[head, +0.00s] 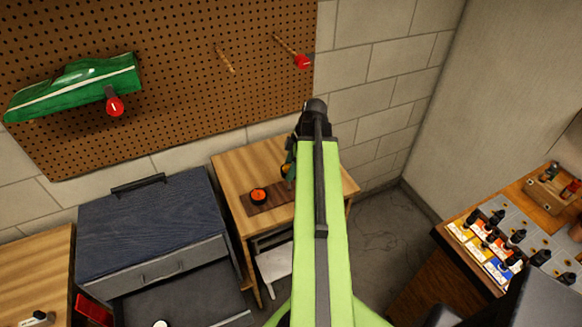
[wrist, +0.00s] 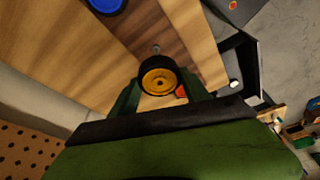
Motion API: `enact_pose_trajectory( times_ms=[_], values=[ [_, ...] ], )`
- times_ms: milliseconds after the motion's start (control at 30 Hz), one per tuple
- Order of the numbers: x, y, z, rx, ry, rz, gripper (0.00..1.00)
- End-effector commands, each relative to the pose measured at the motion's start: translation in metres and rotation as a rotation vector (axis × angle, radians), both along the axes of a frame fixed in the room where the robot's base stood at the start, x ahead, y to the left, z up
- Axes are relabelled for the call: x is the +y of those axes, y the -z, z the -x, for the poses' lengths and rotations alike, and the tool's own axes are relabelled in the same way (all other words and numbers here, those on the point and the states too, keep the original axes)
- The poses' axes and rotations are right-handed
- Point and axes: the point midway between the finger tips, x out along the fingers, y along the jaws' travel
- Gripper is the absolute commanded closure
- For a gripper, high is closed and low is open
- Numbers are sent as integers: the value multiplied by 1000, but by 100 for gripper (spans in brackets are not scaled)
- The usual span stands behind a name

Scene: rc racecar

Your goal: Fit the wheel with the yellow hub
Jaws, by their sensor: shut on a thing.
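The wheel with the yellow hub (wrist: 158,80) has a black tyre and sits between the green fingers of my gripper (wrist: 160,92) in the wrist view. My gripper is shut on it, hub facing the camera. In the head view my gripper (head: 290,163) is over the small wooden table (head: 238,168), and the held wheel shows only as a small yellow-orange patch (head: 285,170). The dark brown strip (head: 270,196) on the table shows a small grey peg (wrist: 156,48) just beyond the wheel in the wrist view. I cannot make out a car chassis.
A wheel with an orange hub (head: 259,196) is on the brown strip. A blue disc (wrist: 107,4) is at the wrist view's top edge. A green car body (head: 75,85) hangs on the pegboard (head: 180,60). A blue-grey cabinet (head: 150,220) stands left; bottles (head: 490,235) stand right.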

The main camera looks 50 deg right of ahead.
Motion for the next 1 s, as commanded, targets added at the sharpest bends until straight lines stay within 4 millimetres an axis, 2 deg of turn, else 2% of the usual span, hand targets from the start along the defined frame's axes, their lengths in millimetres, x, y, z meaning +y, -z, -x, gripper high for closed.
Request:
enact_pose_trajectory(
  times_ms=[33,200,1000],
  values=[
    [0,13,0,0,0,0,84],
    [0,25,0,0,0,0,84],
    [0,25,0,0,0,0,84]
  ],
)
